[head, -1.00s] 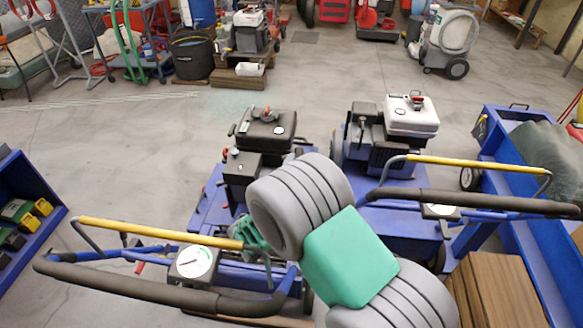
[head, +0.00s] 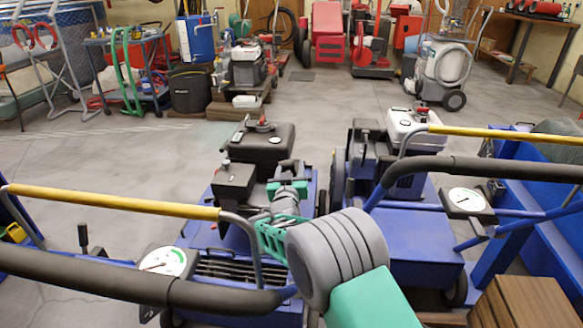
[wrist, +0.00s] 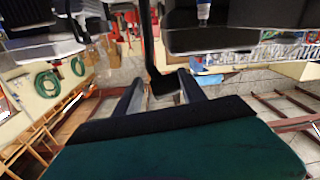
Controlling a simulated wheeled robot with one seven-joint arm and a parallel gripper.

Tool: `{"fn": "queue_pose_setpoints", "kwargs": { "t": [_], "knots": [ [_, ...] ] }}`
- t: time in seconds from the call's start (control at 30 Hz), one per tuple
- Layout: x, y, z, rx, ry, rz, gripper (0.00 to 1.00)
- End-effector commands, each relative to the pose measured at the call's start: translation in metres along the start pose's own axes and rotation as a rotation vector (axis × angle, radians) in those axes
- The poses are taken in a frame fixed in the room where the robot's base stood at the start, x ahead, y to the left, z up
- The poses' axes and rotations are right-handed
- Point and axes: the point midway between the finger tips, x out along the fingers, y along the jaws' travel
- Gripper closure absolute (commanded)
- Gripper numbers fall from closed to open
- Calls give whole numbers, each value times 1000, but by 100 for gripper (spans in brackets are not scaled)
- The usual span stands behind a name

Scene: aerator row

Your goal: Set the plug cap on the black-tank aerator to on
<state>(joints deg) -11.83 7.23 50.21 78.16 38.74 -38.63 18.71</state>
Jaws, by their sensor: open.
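The black-tank aerator (head: 268,145) stands left of centre in the head view, with a black tank, a red-topped fitting and a dark box on its engine. My arm reaches over its deck to the engine and hides part of its front. My gripper (wrist: 160,78) shows in the wrist view with its two dark fingers apart. A black, bent, narrow part (wrist: 155,68) hangs between or just beyond the fingers; I cannot tell whether it is the plug cap, or whether it touches them. I cannot make out the plug cap or its setting in the head view.
A white-tank aerator (head: 411,124) stands close on the right. Yellow bars (head: 112,202) and black handlebars (head: 165,290) with dial gauges (head: 163,262) cross the foreground. Wooden boards (head: 530,305) are at lower right. Open floor (head: 90,165) lies behind and left.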

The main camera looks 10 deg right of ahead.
Motion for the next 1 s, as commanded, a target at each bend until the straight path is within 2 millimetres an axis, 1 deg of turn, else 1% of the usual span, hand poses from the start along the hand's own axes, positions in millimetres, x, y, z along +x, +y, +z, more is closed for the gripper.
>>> {"fn": "queue_pose_setpoints", "kwargs": {
  "t": [0.03, 0.1, 0.2, 0.33, 0.53, 1.0],
  "knots": [
    [10, 0, 4, 1, 0, 2, 52],
    [23, 1, 4, -1, 0, 1, 52],
    [37, 0, 3, -2, -1, 1, 52],
    [44, 0, 1, -3, -1, -1, 52],
    [44, 0, 1, -4, -1, -1, 53],
    [44, 0, 1, -4, -1, -1, 91]
  ]
}}
